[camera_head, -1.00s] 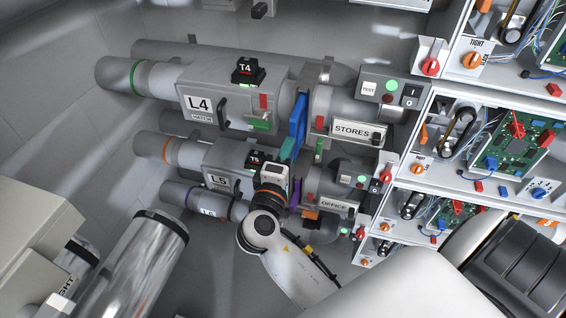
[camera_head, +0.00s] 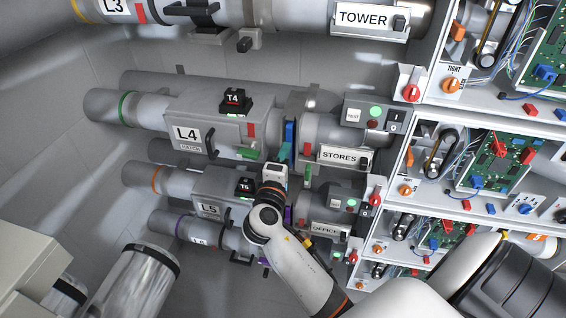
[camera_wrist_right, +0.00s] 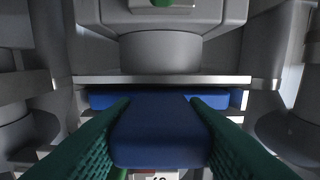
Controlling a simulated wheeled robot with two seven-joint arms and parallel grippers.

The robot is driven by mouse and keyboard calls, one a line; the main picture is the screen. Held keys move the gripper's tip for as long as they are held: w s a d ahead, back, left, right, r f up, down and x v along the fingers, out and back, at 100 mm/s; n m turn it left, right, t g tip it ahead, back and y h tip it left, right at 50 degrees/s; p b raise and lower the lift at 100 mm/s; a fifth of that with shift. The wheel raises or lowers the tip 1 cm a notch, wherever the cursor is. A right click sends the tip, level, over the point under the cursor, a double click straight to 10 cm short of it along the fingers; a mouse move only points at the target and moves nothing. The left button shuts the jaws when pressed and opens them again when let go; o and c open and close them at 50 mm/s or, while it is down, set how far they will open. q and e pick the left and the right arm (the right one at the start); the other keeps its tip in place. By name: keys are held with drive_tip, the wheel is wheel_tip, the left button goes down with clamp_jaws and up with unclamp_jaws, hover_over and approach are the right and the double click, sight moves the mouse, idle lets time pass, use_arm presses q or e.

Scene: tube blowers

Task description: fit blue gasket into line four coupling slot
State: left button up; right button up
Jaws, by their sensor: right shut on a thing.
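The blue gasket (camera_head: 289,134) is at the line four coupling slot (camera_head: 302,101), between the L4 housing (camera_head: 192,124) and the pipe with the STORES sign (camera_head: 339,156). My right gripper (camera_head: 283,152) is shut on the gasket's near end, with its teal fingers on both sides. In the right wrist view the gasket's blue tab (camera_wrist_right: 160,135) sits between the green finger pads, and its wider part lies between grey flange edges. Its far part looks inside the slot; how deep it sits is hidden. My left gripper is not in view.
The L5 housing (camera_head: 215,196) with its coupling lies just below my right gripper. The TOWER pipe (camera_head: 300,14) runs above. Shelves with circuit boards (camera_head: 497,160) and knobs stand at the right. A shiny cylinder (camera_head: 137,280) stands at lower left.

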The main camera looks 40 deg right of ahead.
drive_tip(key=shift+d, duration=0.15)
idle(0.5)
drive_tip(key=o, duration=1.1)
drive_tip(key=shift+w, duration=0.1)
drive_tip(key=shift+b+v, duration=1.35)
drive_tip(key=shift+v, duration=4.7)
drive_tip(key=shift+d, duration=0.1)
